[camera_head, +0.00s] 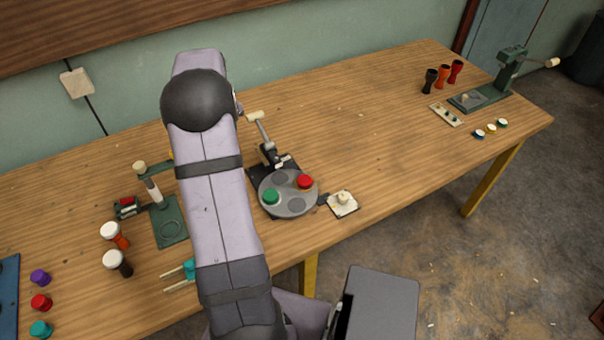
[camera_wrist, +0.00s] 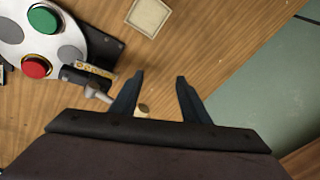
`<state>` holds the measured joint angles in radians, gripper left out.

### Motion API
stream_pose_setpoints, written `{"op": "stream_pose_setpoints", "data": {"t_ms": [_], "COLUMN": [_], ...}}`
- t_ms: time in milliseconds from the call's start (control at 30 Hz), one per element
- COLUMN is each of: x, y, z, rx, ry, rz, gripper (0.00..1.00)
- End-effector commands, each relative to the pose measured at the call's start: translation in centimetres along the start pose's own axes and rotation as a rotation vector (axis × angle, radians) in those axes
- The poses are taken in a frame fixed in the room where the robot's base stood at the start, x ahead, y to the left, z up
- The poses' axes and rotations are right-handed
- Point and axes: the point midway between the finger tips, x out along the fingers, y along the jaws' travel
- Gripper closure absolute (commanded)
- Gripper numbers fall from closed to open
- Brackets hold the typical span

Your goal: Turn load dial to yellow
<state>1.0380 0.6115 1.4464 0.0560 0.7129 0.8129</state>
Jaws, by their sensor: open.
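A square cream plate with a pale knob (camera_head: 343,200) sits on the table right of the grey turntable in the head view. It looks like the dial; its colour marks are too small to read. My gripper (camera_wrist: 160,78) is open and empty, pointing down above the table. A cream lever handle end (camera_wrist: 143,110) shows between its fingers, lower in the picture; I cannot tell whether they touch. The same handle (camera_head: 255,117) shows behind the turntable in the head view, where my arm hides my gripper.
The grey turntable (camera_head: 288,206) carries a green and a red piece. A cream square (camera_wrist: 150,15) lies on the table in the wrist view. A green press (camera_head: 168,220) and goblet drums (camera_head: 117,262) stand left of my arm. The table right of the turntable is mostly clear.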

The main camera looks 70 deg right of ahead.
Motion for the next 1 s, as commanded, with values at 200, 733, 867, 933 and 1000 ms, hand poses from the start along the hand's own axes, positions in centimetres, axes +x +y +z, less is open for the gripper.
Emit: {"op": "stream_pose_setpoints", "data": {"t_ms": [200, 733, 867, 933, 1000], "x": [-0.6, -4.1, -4.0, -3.9, -3.5], "y": [15.4, 36.1, 36.3, 36.4, 36.5], "z": [-7.0, -7.7, -7.6, -7.5, -7.4], "rx": [0.494, 1.233, 1.245, 1.244, 1.243], "ry": [0.008, 0.002, 0.001, 0.001, 0.0], "rz": [0.17, 0.397, 0.401, 0.401, 0.402], "gripper": [0.58, 0.58, 0.58, 0.58, 0.58]}}
